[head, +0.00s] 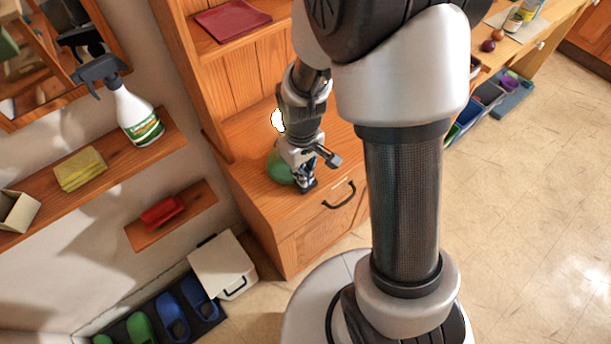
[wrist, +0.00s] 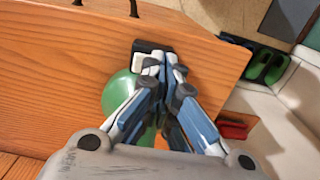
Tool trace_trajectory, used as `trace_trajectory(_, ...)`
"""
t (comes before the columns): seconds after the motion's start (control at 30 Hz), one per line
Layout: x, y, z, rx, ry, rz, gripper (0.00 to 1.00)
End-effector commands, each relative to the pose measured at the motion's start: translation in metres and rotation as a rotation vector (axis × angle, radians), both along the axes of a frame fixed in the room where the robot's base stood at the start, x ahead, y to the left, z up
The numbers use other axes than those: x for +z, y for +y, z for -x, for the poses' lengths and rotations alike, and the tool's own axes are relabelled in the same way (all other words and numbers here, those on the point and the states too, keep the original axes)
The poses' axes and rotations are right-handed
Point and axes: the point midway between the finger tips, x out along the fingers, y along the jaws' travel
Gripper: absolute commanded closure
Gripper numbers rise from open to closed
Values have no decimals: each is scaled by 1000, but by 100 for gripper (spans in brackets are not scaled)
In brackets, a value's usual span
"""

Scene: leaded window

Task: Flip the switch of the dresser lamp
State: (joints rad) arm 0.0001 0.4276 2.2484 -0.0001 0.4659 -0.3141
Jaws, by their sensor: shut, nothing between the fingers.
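The dresser (head: 262,185) is orange wood, and its top fills much of the wrist view (wrist: 60,75). The lamp shows as a rounded green part (head: 280,165) on the dresser top, with a bright white patch (head: 278,120) above it; my arm covers much of it. The green part also shows in the wrist view (wrist: 117,92), partly behind my fingers. A small black switch block (wrist: 142,46) lies by the dresser's front edge, mostly hidden by my fingertips. My gripper (head: 303,176) is shut and empty, its tips (wrist: 163,72) right over or at the block; contact is unclear.
A dark red tray (head: 232,18) lies on the shelf above the dresser top. A wall shelf holds a spray bottle (head: 137,117) and a yellow sponge (head: 80,169). A white bin (head: 223,265) and slippers (head: 172,318) are on the floor. The floor at right is open.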

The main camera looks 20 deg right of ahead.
Motion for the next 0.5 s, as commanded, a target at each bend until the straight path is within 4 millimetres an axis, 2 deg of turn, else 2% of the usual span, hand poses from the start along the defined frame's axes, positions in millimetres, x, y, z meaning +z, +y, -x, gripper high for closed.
trace_trajectory(0.03,8,0,0,0,-1,0,100)
trace_trajectory(0.5,46,0,0,0,-1,0,100)
